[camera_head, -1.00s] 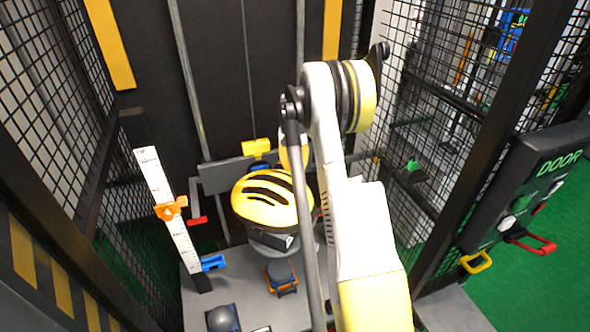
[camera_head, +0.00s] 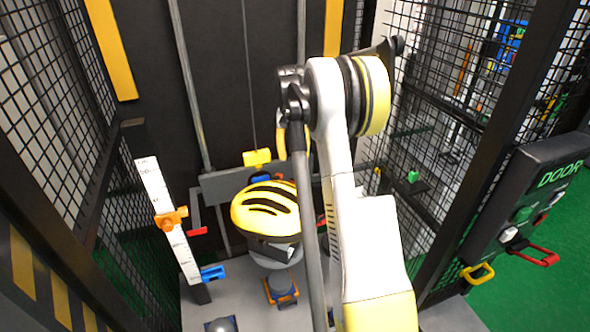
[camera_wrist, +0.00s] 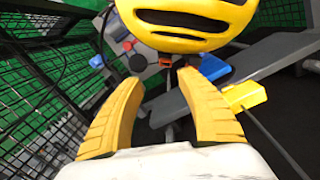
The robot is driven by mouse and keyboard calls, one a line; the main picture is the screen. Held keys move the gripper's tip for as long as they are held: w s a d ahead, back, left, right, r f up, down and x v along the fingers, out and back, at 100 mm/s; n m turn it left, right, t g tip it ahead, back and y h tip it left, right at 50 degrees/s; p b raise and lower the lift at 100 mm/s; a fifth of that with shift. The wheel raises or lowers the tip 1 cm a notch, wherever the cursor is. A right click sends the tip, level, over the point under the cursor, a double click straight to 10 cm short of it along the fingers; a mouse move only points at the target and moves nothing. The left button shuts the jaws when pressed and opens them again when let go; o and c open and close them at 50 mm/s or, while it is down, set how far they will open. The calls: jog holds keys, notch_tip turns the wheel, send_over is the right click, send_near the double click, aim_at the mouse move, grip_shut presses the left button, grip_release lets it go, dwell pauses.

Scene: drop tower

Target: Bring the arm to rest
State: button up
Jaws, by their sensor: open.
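My gripper (camera_wrist: 165,108) shows in the wrist view with its two yellow fingers spread apart and nothing between them. A yellow helmet (camera_wrist: 185,22) with black vents is just beyond the fingertips, apart from them as far as I can tell. In the head view the helmet (camera_head: 265,210) sits on a grey stand (camera_head: 277,255) inside the tower. My white and yellow arm reaches down into the tower and hides most of my gripper there.
A white scale (camera_head: 165,205) with an orange slider stands at the left. A yellow block (camera_head: 257,158) is on the carriage behind the helmet. Black mesh walls (camera_head: 425,120) flank the arm. A DOOR panel (camera_head: 530,205) with red and yellow handles is at the right.

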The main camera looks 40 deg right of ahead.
jog(key=shift+r, duration=1)
jog(key=s+a+r+n+t+b, duration=0.2)
jog(key=s+a+r+b, duration=0.1)
jog(key=a, duration=0.7)
jog(key=s+a+r+n+t+b, duration=0.1)
jog(key=s+a+r+n+b, duration=0.15)
jog(key=a, duration=0.75)
jog(key=s+a+f+n+t+b, duration=0.2)
jog(key=s+a+f, duration=0.2)
jog(key=s+a, duration=0.4)
jog(key=s+a+f+n+t+b, duration=0.2)
jog(key=s+a+f, duration=0.3)
jog(key=s+a, duration=0.3)
jog(key=shift+s+a+t+b, duration=0.3)
jog(key=shift+s+t+b, duration=0.2)
jog(key=shift+s, duration=0.35)
